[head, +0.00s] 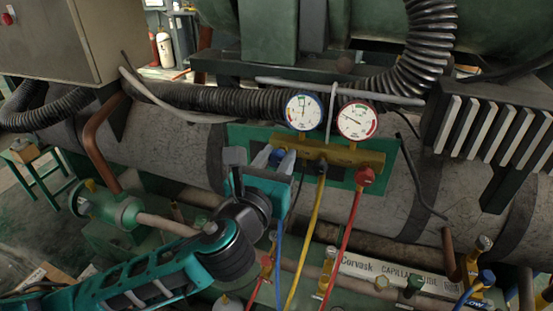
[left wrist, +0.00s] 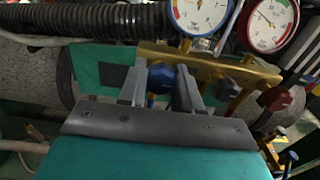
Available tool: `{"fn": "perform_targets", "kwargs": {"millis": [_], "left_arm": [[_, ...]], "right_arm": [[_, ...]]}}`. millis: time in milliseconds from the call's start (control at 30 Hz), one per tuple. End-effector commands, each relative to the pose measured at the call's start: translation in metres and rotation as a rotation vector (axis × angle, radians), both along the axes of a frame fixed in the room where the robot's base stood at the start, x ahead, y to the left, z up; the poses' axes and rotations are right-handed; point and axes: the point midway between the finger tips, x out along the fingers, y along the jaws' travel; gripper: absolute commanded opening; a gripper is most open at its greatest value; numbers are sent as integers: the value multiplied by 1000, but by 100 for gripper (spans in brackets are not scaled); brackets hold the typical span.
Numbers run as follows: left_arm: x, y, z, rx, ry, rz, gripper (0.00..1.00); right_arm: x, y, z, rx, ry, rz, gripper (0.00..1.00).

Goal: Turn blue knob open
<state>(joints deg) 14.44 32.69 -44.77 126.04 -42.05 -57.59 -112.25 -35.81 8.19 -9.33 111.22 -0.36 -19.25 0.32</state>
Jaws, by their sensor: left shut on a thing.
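The blue knob (left wrist: 160,79) sits at the left end of the brass gauge manifold (head: 345,154), under the blue-rimmed gauge (head: 304,111). My left gripper (head: 273,156) is at the knob. In the left wrist view its two grey fingers (left wrist: 161,88) stand on either side of the knob and close on it. In the head view the fingers hide most of the knob. The red knob (head: 365,176) is at the manifold's right end, below the red-rimmed gauge (head: 358,120). My right gripper shows in neither view.
A yellow hose (head: 307,233) and a red hose (head: 343,241) hang below the manifold. A green plate (head: 243,135) and a large grey pipe (head: 178,150) are behind it. A black corrugated hose (head: 225,101) runs above. Valves and thin pipes crowd the lower right.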

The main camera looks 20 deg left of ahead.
Motion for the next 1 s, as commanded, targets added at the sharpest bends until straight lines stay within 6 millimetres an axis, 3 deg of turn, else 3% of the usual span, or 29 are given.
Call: {"fn": "perform_targets", "kwargs": {"millis": [100, 467, 1000], "left_arm": [[0, 0, 0, 0, 0, 0, 3], [0, 0, 1, -74, 4, -1, 3], [-1, 0, 0, -531, 21, 1, 3]], "right_arm": [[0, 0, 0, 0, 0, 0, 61], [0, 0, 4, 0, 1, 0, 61], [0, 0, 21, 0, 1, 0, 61]]}}
